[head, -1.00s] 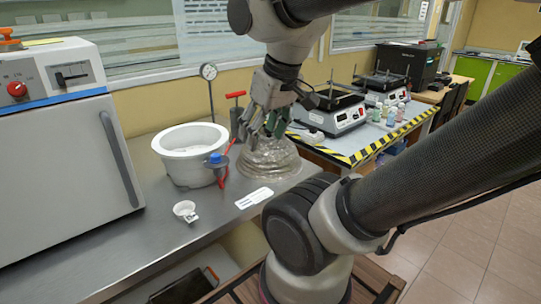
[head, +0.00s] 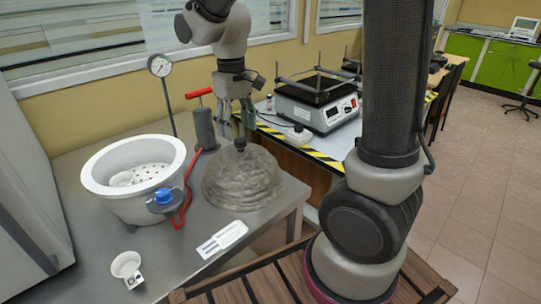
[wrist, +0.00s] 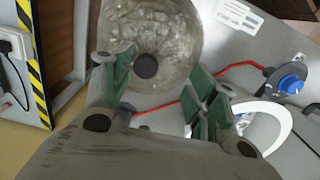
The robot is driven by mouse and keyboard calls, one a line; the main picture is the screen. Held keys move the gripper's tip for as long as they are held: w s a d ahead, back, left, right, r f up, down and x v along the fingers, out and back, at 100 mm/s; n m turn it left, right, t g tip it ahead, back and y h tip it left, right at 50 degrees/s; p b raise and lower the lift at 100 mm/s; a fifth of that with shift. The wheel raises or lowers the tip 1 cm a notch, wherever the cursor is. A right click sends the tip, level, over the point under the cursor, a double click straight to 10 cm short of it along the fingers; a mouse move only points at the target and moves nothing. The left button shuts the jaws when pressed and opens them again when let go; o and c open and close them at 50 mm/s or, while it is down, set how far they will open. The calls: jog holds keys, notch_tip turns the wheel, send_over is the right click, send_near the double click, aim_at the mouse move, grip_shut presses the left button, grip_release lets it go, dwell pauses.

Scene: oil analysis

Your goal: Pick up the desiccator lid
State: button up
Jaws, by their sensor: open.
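The desiccator lid is a clear, greyish glass dome (head: 240,185) with a dark knob on top, resting on the steel bench in the head view. In the wrist view the lid (wrist: 170,28) shows from above, with its round black knob (wrist: 146,66) near the fingers. My gripper (head: 238,112) points down, above and a little behind the knob in the head view.
A white desiccator bowl (head: 92,178) with a perforated plate stands left of the lid. A blue-capped valve with red tubing (head: 163,199), a pump (head: 204,128) and a dial gauge (head: 160,66) are close by. A label card (head: 222,240) and small white cup (head: 127,268) lie in front.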

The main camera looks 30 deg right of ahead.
aim_at(240, 140)
jog(key=shift+w+d+r, duration=0.3)
jog(key=shift+w+d, duration=0.1)
jog(key=shift+w, duration=0.1)
jog(key=shift+w+d+f, duration=0.15)
jog(key=shift+w+d, duration=0.1)
jog(key=f, duration=0.7)
jog(key=shift+w+f, duration=0.2)
grip_shut()
jog(key=shift+a, duration=0.1)
